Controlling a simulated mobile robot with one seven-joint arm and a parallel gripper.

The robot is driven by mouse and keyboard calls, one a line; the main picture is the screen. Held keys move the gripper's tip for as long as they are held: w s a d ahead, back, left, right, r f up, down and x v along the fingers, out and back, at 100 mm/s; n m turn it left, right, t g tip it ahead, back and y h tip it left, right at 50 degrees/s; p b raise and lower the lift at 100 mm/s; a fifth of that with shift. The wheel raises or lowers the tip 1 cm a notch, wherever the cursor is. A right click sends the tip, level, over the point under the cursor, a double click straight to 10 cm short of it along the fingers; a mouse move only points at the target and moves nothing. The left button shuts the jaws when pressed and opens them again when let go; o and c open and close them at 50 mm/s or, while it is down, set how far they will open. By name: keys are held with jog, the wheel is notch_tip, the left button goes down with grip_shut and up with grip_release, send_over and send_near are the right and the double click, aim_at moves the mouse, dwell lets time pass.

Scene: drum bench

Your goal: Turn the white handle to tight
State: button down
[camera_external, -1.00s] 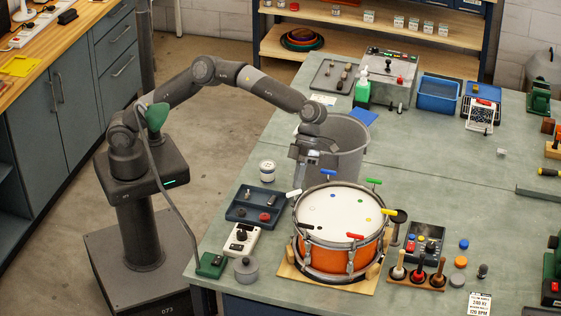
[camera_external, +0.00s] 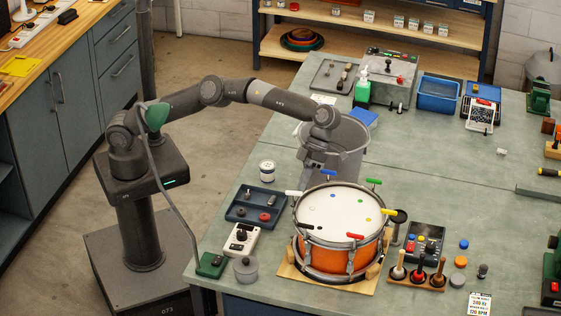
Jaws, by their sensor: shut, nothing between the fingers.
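The drum (camera_external: 338,258) has an orange shell and a white head and sits on a wooden base on the bench. Coloured handles stand around its rim. The white handle (camera_external: 293,193) is at the rim's left side, sticking out to the left. My gripper (camera_external: 317,174) is shut and empty, above the drum's far rim, up and to the right of the white handle and apart from it. The white handle's marking for tight is too small to see.
Other handles are green (camera_external: 373,181), yellow (camera_external: 389,212), red (camera_external: 355,236) and black. A mallet stand (camera_external: 416,283) is at front right.

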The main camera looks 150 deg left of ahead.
jog(key=shift+w, duration=1.15)
jog(key=shift+w+d, duration=0.3)
jog(key=shift+w, duration=0.25)
jog(key=shift+w+d, duration=0.2)
jog(key=shift+w, duration=0.05)
jog(key=shift+w+d+f, duration=0.1)
jog(key=shift+w+d, duration=0.15)
jog(key=shift+w, duration=0.4)
jog(key=shift+s+a, duration=0.15)
